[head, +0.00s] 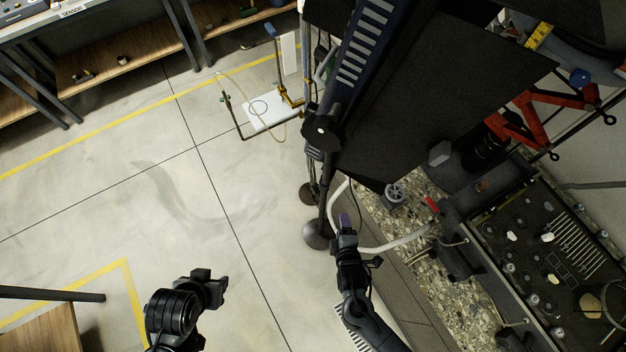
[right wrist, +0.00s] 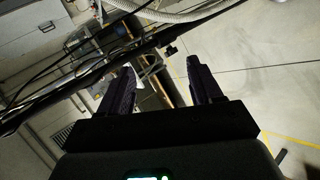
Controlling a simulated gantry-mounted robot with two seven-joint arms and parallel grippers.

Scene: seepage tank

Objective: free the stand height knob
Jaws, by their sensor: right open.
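A dark stand pole (right wrist: 98,78) runs diagonally across the right wrist view. A small dark knob-like piece (right wrist: 171,49) sticks out from it; I take this for the stand height knob, but it is too small to be sure. My right gripper (right wrist: 160,66) is open and empty, with the knob-like piece beyond its fingertips and apart from them. In the head view, my right gripper (head: 345,222) is right of the pole's lower part and its round dark base (head: 317,235). My left gripper (head: 219,285) is over bare floor at lower left, far from the stand; its jaw opening is unclear.
A pale hose (head: 385,246) curves beside my right gripper. The gravel-filled tank (head: 425,260) and a dark panel (head: 425,90) are to the right. A white board (head: 270,111) with thin tubing is behind on the floor.

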